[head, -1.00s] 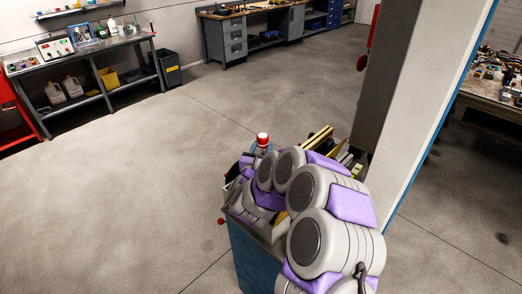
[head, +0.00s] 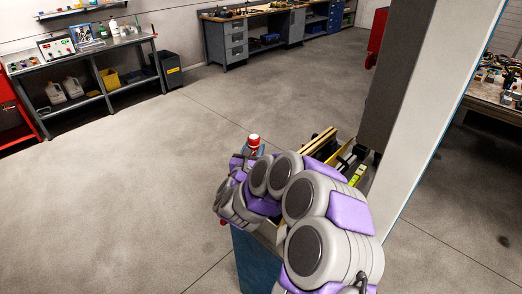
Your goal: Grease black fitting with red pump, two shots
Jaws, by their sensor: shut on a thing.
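My gripper (head: 234,192) is at the far end of my grey and purple arm, over the left end of a blue cabinet (head: 252,262). Its fingers are mostly hidden by my wrist. A thing with a bright red, white-topped end (head: 254,141) stands up just beyond my wrist; this may be the red pump, though its lower part is hidden. It appears to be held in my shut gripper, but the contact does not show. I cannot make out a black fitting.
Yellow-edged trays or strips (head: 320,142) lie on the cabinet behind my arm. A large grey-white pillar (head: 420,110) rises close on the right. A cluttered bench (head: 500,103) is beyond it. Open concrete floor (head: 110,200) lies to the left.

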